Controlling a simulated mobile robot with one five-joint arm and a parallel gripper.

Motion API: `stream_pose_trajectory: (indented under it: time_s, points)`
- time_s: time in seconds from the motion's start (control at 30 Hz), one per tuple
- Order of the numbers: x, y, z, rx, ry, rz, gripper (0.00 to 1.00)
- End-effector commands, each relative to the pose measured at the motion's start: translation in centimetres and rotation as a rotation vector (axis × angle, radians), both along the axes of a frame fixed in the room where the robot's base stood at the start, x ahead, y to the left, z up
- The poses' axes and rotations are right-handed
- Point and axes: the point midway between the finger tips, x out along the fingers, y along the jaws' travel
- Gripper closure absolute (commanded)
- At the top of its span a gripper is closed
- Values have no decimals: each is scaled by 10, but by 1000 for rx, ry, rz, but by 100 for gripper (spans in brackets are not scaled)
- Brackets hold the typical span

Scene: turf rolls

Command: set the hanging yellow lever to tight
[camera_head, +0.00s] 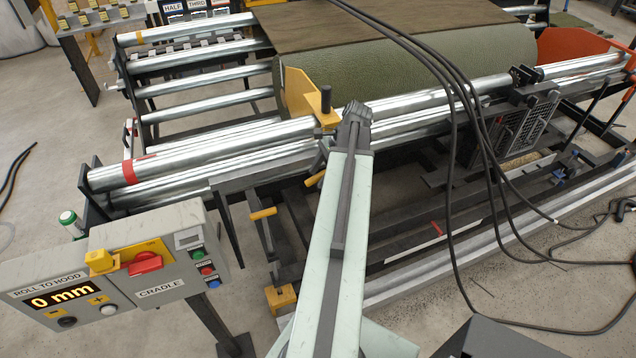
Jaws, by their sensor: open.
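A short yellow lever handle (315,179) shows just left of my arm, below the front steel rollers. A second yellow handle (263,213) sits farther left on a dark bar that runs down to a yellow block (280,298). I cannot tell for sure which is the hanging lever, and no "tight" mark is readable. My arm reaches up the middle to a dark joint at the rollers. A dark part beside it looks like my gripper (323,154), open, close above the nearer handle; my arm hides most of it. I cannot see any contact.
A green turf roll (420,75) lies behind the front rollers (200,158). Black cables (470,110) hang across the right side.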

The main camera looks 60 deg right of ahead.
Motion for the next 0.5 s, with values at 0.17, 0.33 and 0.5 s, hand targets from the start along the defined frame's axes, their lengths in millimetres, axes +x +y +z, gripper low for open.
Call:
stream_pose_trajectory:
  time_s: [0.17, 0.33, 0.5]
  points:
    - [2, 1, -2, 0, 0, 1, 57]
    - [2, 1, -1, 0, 1, 1, 85]
    - [2, 1, -1, 0, 0, 2, 100]
